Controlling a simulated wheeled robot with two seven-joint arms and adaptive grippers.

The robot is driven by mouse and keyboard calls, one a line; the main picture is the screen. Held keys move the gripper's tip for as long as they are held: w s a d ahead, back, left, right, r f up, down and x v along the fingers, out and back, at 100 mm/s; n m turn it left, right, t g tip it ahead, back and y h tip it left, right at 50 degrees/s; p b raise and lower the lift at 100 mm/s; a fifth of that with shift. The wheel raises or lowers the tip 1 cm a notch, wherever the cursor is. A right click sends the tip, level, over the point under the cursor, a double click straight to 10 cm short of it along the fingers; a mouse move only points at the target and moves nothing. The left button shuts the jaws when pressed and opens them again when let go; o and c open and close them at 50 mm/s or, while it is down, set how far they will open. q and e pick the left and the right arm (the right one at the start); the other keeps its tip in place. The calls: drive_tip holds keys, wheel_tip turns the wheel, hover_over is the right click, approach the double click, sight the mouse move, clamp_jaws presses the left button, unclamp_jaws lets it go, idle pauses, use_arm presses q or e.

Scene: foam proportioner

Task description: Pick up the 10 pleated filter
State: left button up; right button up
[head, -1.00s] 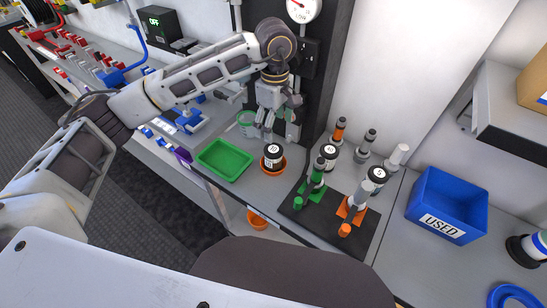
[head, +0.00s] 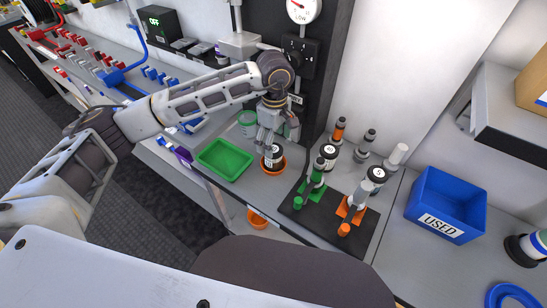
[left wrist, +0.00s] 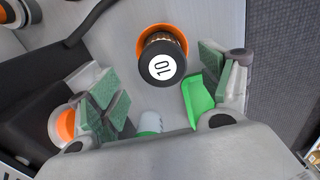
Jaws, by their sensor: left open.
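The 10 pleated filter (head: 272,155) stands upright in an orange dish (head: 276,172) on the counter. In the left wrist view its black cap (left wrist: 163,66), with a white label reading 10, faces the camera, and the orange rim (left wrist: 150,32) shows behind it. My left gripper (head: 266,147) is right above the filter, with its fingers pointing down. In the left wrist view the gripper (left wrist: 160,95) is open, with green pads on both sides of the filter and clear gaps. Whether the fingertips reach down past the cap is hard to tell. My right gripper is not visible.
A green tray (head: 225,159) lies left of the filter. A black board (head: 322,225) with green and orange fittings stands to the right, with several other filters and bottles behind it. A blue bin (head: 447,204) marked USED is farther right. The counter's front edge is close.

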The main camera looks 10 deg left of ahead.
sight(274, 149)
use_arm(q)
drive_tip(key=shift+s+f, duration=0.1)
drive_tip(key=shift+f, duration=0.45)
wheel_tip(274, 149, down, 3)
drive_tip(key=shift+a+r+p, duration=0.15)
drive_tip(key=shift+p, duration=0.3)
drive_tip(key=shift+f, duration=0.55)
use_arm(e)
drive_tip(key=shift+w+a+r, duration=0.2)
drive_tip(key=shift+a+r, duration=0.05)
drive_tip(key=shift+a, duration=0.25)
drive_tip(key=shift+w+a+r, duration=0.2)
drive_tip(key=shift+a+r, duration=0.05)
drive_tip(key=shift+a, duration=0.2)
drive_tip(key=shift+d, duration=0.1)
